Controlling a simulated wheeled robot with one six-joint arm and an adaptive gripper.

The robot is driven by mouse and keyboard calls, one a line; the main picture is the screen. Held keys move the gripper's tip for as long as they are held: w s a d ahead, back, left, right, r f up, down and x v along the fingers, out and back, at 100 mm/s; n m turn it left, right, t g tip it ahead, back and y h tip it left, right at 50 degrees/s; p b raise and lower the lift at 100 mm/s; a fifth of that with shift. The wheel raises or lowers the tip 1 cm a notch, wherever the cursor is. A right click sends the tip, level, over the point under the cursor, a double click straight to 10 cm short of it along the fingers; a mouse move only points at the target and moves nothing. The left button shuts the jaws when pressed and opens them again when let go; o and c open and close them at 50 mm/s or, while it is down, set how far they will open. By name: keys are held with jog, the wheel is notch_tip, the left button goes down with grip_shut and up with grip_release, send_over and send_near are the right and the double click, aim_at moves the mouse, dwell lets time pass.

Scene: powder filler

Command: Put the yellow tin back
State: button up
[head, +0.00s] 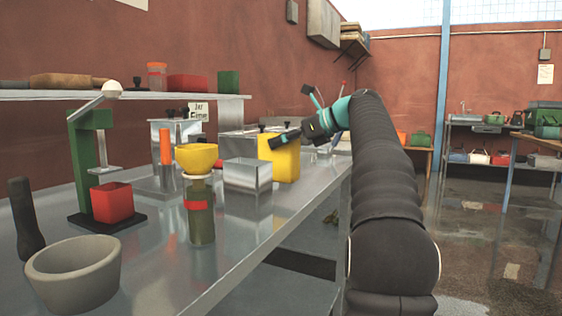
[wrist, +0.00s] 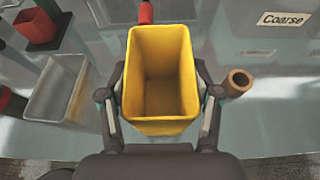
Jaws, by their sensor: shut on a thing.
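The yellow tin (head: 284,160) is an open box near the far right part of the steel bench in the head view. In the wrist view the yellow tin (wrist: 161,119) sits upright between my fingers, and its inside looks empty. My gripper (wrist: 161,100) is shut on its two sides. In the head view my gripper (head: 290,138) reaches the tin from the right. I cannot tell whether the tin's bottom touches the bench.
A brown tube (wrist: 238,82) stands right of my gripper in the wrist view. A "Coarse" label (wrist: 284,19) is behind. A shelf (head: 130,95) overhangs the bench.

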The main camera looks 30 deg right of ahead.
aim_at(282, 155)
jog(key=shift+w+a+f, duration=0.15)
jog(key=shift+a+f, duration=0.05)
jog(key=shift+f, duration=0.15)
jog(key=shift+f+b, duration=1.05)
jog(key=shift+f, duration=0.7)
jog(key=shift+f, duration=0.15)
jog(key=o, duration=1.7)
jog(key=shift+d+r, duration=0.1)
jog(key=shift+r, duration=0.15)
jog(key=p+v, duration=0.2)
jog(key=v, duration=1)
jog(key=shift+f, duration=0.1)
